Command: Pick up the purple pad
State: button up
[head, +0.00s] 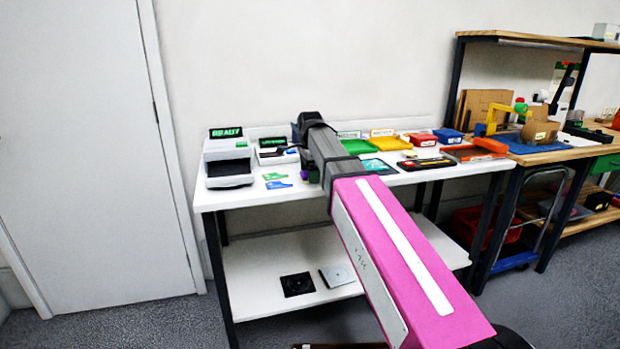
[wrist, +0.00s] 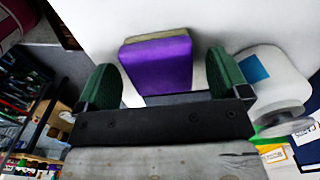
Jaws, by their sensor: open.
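The purple pad (wrist: 158,66) is a block-like piece with a purple face and a tan edge. It shows at the upper middle of the wrist view, over a white surface. My gripper (wrist: 162,62) is open, with one green finger to the left of the pad and one to the right. Gaps show between the pad and both fingers, and nothing is gripped. My arm hides most of that spot.
A white rounded object with a blue patch (wrist: 272,75) is close right of my gripper in the wrist view. On the table, a label printer (head: 228,164) stands left, blue and green cards (head: 277,181) lie nearer, and colored trays (head: 389,144) fill the right.

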jog(key=shift+f, duration=0.3)
jog(key=c, duration=1.1)
jog(key=shift+r, duration=0.15)
jog(key=shift+r, duration=0.5)
notch_tip(320, 180, up, 2)
jog(key=shift+r, duration=0.2)
jog(key=s+a+r, duration=0.3)
jog(key=s+a, duration=0.1)
jog(key=s+a+r, duration=0.4)
jog(key=shift+s+r, duration=0.2)
jog(key=shift+s, duration=0.1)
jog(key=o, duration=0.4)
jog(key=shift+c, duration=1.2)
